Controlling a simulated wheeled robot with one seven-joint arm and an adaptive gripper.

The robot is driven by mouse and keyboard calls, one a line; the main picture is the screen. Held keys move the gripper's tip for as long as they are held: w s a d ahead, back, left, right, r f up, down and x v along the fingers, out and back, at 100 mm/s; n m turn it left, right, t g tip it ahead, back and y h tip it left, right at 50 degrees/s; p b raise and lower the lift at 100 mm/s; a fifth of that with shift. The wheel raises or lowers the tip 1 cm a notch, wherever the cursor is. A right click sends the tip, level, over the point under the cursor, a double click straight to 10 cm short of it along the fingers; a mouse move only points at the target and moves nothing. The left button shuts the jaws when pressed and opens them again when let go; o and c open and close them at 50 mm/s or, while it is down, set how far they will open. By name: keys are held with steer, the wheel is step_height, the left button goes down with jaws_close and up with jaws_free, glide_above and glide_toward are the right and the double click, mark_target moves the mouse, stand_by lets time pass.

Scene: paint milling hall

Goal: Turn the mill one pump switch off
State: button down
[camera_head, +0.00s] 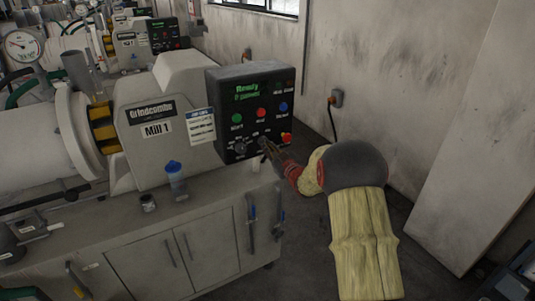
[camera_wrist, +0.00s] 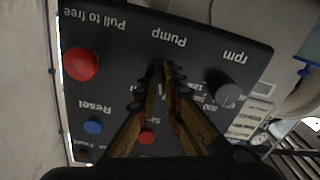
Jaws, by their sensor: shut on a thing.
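The mill one control panel (camera_head: 248,120) is a dark box with a lit green display, beside the machine labelled Mill 1 (camera_head: 157,128). My gripper (camera_head: 268,146) reaches its lower face from the right. In the wrist view, the picture is upside down and my gripper (camera_wrist: 160,72) is shut at the black pump switch (camera_wrist: 157,66), beside the "Pump" label. The fingers hide most of the switch, so I cannot read its position. The grey rpm knob (camera_wrist: 228,94) is to the right, and the red pull-to-free button (camera_wrist: 81,64) is to the left, both clear of the fingers.
Green (camera_head: 237,118), red (camera_head: 261,113) and blue (camera_head: 283,106) buttons sit higher on the panel. A stained wall with an outlet (camera_head: 336,98) rises behind my arm.

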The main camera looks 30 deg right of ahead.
steer(key=shift+n+b, duration=1.1)
steer(key=shift+n, duration=0.2)
steer(key=c, duration=1.9)
jaws_free()
steer(key=shift+s, duration=0.1)
steer(key=s, duration=1.1)
steer(key=shift+s+d, duration=0.2)
steer(key=shift+s, duration=0.2)
